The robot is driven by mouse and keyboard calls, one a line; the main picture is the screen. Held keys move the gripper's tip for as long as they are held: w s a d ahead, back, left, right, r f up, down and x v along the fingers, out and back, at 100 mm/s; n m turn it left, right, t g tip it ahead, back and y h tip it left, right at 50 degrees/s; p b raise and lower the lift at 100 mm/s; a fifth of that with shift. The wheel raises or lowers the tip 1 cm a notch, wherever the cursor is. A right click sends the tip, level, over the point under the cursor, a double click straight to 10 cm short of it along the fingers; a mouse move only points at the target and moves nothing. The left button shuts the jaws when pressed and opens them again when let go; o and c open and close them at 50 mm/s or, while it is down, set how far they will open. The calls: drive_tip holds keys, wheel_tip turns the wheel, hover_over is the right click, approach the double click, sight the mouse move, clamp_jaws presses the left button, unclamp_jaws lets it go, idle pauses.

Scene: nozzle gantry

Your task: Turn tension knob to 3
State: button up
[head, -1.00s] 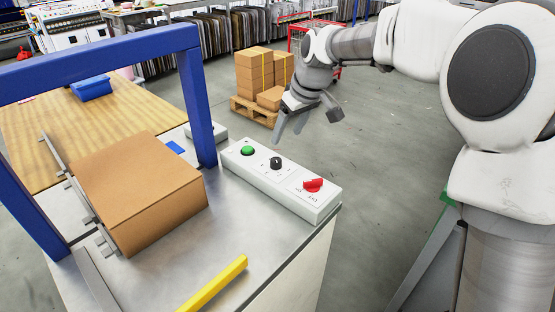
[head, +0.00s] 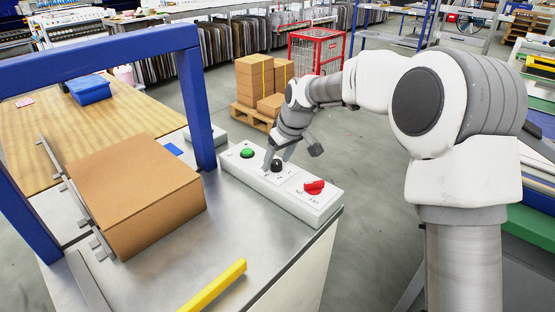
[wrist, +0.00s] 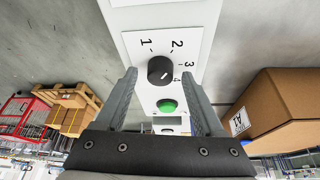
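The black tension knob (head: 277,165) sits on the white control box (head: 240,174), between a green button (head: 247,152) and a red switch (head: 314,187). In the wrist view the knob (wrist: 160,68) has a dial marked 1, 2, 3 and 4 around it. Its small white pointer mark appears to face the 4. My gripper (wrist: 161,74) is open, with one finger on each side of the knob and visible gaps between. In the head view my gripper (head: 278,156) is at the knob and partly overlaps it.
A cardboard box (head: 138,190) lies on the metal table (head: 180,250), left of the control box. A blue frame (head: 198,110) stands close to the box's left end. A yellow bar (head: 213,286) is at the front. Stacked cartons (head: 256,76) stand on a pallet beyond.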

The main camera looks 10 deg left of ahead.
clamp_jaws()
drive_tip(key=shift+m, duration=0.5)
drive_tip(key=m+h, duration=0.1)
drive_tip(key=m, duration=0.1)
drive_tip(key=m+t+p, duration=0.1)
drive_tip(key=m, duration=0.1)
drive_tip(key=shift+s+a+m+h, duration=0.2)
drive_tip(key=shift+m+h, duration=0.1)
drive_tip(key=shift+h, duration=0.1)
drive_tip(key=m+h, duration=0.1)
drive_tip(key=m, duration=0.1)
drive_tip(key=m+p, duration=0.1)
drive_tip(key=m, duration=0.2)
drive_tip(key=shift+h, duration=0.4)
drive_tip(key=shift+m, duration=0.3)
drive_tip(key=shift+o, duration=0.4)
unclamp_jaws()
drive_tip(key=shift+w, duration=0.1)
